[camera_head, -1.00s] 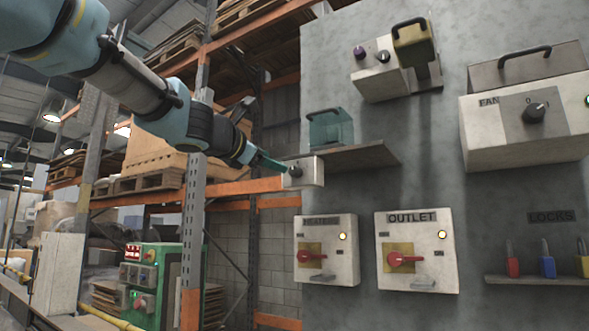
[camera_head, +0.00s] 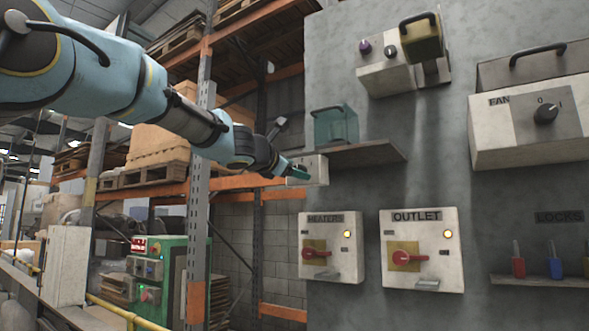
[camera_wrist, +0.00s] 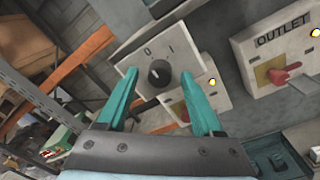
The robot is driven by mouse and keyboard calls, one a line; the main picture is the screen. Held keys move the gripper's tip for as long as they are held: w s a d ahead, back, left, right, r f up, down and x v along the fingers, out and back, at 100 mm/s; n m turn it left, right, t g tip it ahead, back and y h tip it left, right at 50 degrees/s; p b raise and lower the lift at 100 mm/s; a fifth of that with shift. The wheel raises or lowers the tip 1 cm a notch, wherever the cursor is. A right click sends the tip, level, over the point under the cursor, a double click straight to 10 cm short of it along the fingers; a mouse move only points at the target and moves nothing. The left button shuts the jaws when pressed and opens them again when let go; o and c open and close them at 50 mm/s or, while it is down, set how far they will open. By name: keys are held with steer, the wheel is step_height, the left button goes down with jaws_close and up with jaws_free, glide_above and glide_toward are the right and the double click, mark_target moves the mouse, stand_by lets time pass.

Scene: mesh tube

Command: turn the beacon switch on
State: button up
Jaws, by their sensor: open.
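A pale switch box (camera_head: 318,170) sticks out at the left edge of the grey panel; no beacon label is readable on it. In the wrist view its face (camera_wrist: 178,88) shows a dark round knob (camera_wrist: 159,73) below the marks 0 and I. I cannot clearly tell which mark the knob points to. My gripper (camera_wrist: 158,77) is open, its teal fingers on either side of the knob in that view, with nothing held. In the head view my gripper (camera_head: 298,173) is right at the box and hides the knob. Contact cannot be told.
A shelf (camera_head: 362,153) with a teal clear cover (camera_head: 335,125) sits just right of the box. HEATERS (camera_head: 331,248) and OUTLET (camera_head: 421,250) boxes with red handles are below. The FAN box (camera_head: 530,120) is at right. An orange rack beam (camera_head: 235,186) runs behind the arm.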

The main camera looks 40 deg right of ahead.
jaws_close()
stand_by(0.3)
steer(key=shift+f+m+b, duration=0.1)
steer(key=shift+m+b, duration=0.2)
steer(key=shift+f+m+h+b, duration=0.1)
steer(key=shift+m+h+b, duration=0.2)
steer(key=shift+m+b, duration=4.7)
steer(key=shift+m+p, duration=0.9)
steer(key=shift+m, duration=0.1)
jaws_free()
